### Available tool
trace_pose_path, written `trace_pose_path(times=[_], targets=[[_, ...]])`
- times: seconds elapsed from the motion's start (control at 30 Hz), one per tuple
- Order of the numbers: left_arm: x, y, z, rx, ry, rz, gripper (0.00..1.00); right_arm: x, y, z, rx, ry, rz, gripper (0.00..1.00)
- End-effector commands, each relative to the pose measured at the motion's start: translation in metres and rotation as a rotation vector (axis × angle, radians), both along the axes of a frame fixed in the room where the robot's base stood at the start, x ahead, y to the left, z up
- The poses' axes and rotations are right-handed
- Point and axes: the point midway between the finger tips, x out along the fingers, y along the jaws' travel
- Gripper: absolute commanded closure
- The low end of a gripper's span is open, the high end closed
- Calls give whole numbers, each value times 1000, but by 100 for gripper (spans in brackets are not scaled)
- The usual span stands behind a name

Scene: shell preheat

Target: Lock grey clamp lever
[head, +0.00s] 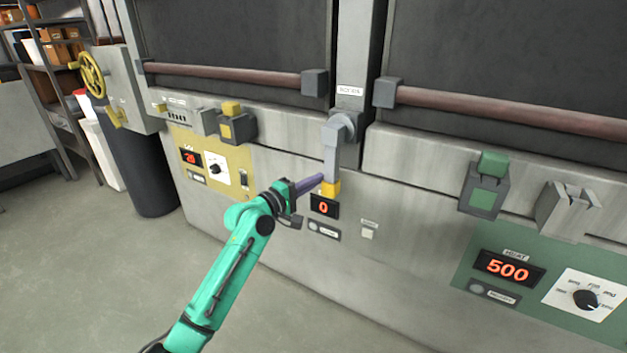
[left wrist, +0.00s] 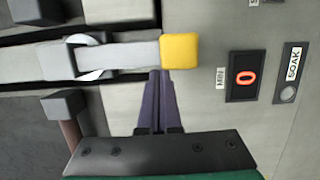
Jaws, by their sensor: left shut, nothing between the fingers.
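The grey clamp lever (head: 331,150) hangs down from its round pivot on the post between the two dark doors. Its yellow tip (head: 331,188) is at the bottom, above the display reading 0. In the left wrist view the lever (left wrist: 125,52) runs sideways and ends in the yellow tip (left wrist: 180,51). My left gripper (head: 320,179) has its purple fingers together and empty, with the tips right beside the lever's lower end. In the left wrist view the fingertips (left wrist: 159,73) are at the lever's edge near the yellow tip; contact cannot be told. My right gripper is not in view.
A display (head: 323,207) and a small button panel lie just below the lever. Reddish door bars (head: 230,77) run to both sides. A green block (head: 487,180) and a green panel reading 500 (head: 508,268) are at right. The grey floor (head: 80,280) is clear at left.

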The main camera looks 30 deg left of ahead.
Motion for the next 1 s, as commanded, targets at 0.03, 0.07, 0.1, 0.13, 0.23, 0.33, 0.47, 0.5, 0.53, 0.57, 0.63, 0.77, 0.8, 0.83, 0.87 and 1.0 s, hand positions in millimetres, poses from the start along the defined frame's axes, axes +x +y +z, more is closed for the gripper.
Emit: trace_pose_path(times=[0.03, 0.07, 0.1, 0.13, 0.23, 0.33, 0.47, 0.5, 0.53, 0.57, 0.63, 0.77, 0.8, 0.83, 0.87, 1.0], targets=[[0, -2, 1, -13, 1, 0, 100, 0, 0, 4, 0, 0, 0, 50], [0, -3, 1, -20, 1, 0, 100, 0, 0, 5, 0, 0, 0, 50], [0, -3, 0, -28, 1, 0, 100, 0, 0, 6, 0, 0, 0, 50], [0, -4, 0, -31, 1, 0, 100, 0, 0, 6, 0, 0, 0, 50], [0, -5, -1, -42, 1, -1, 100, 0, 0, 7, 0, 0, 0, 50], [0, -8, -1, -56, 3, -2, 100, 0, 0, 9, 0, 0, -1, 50], [0, -10, -2, -76, 2, -2, 100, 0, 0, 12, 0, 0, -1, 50], [0, -11, -2, -84, 2, -2, 100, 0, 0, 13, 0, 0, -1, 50], [0, -12, -2, -92, 2, -2, 100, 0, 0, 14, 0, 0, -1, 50], [0, -14, -2, -100, 2, -2, 100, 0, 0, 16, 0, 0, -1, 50], [0, -17, -1, -126, 3, -3, 100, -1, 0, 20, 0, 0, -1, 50], [0, -26, -1, -194, 3, -3, 100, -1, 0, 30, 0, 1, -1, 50], [0, -29, -1, -222, 4, -3, 100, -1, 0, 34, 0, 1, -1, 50], [0, -32, 0, -243, 4, -4, 100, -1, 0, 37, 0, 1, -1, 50], [0, -36, 0, -267, 4, -3, 100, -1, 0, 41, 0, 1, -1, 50], [0, -53, 2, -399, 4, -4, 100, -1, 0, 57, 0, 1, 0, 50]])
